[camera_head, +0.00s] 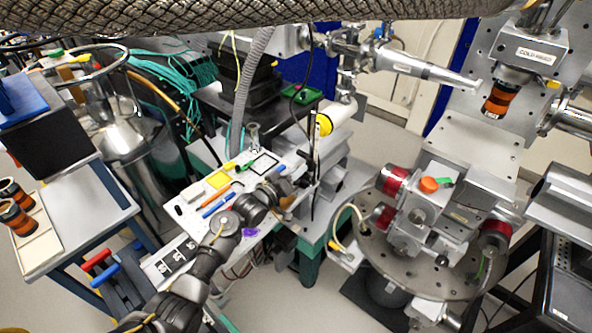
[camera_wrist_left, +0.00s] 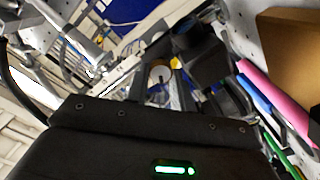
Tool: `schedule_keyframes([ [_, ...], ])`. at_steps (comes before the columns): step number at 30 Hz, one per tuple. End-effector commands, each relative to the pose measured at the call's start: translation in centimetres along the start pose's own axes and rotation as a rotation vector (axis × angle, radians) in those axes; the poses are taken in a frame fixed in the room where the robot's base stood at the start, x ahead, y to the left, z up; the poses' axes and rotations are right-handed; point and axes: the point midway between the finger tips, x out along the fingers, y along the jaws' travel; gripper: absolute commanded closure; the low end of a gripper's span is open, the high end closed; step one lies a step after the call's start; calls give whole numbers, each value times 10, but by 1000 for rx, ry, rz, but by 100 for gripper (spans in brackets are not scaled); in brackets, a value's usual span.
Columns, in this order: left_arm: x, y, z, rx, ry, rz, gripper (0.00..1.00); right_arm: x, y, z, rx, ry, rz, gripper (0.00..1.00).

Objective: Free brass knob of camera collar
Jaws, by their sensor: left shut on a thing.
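My left arm reaches from the bottom left across the white board, and my left gripper (camera_head: 309,178) is at the slim upright post right of the board. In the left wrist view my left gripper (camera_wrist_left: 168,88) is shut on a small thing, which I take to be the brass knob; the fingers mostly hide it. A pale round part (camera_wrist_left: 160,73) shows just beyond the fingers. The camera collar cannot be made out clearly. A yellow round piece (camera_head: 324,124) on a white cylinder is above the gripper. My right gripper is not in view.
The white board (camera_head: 188,213) carries pens, a yellow block (camera_head: 218,179) and a small glass flask. A round metal table (camera_head: 398,266) with instruments stands to the right. A braided hose (camera_head: 240,14) crosses the top. Orange-black cylinders (camera_head: 14,217) stand at the left.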

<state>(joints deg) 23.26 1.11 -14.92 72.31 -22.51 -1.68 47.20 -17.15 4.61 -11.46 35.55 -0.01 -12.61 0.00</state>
Motion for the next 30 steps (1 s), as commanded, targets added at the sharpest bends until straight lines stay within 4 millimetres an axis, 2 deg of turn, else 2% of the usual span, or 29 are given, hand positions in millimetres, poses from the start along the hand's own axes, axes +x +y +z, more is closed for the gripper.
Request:
schedule_keyframes([
  [2,0,0,0,2,1,0,99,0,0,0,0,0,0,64],
  [3,0,0,0,2,1,0,75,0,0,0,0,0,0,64],
  [8,0,0,0,3,1,0,54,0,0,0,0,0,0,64],
  [23,-1,-2,2,13,-3,-3,54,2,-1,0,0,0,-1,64],
  [26,-1,-4,3,72,-4,-3,54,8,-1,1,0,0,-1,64],
  [30,-1,-5,5,277,-2,-1,54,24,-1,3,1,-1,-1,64],
])
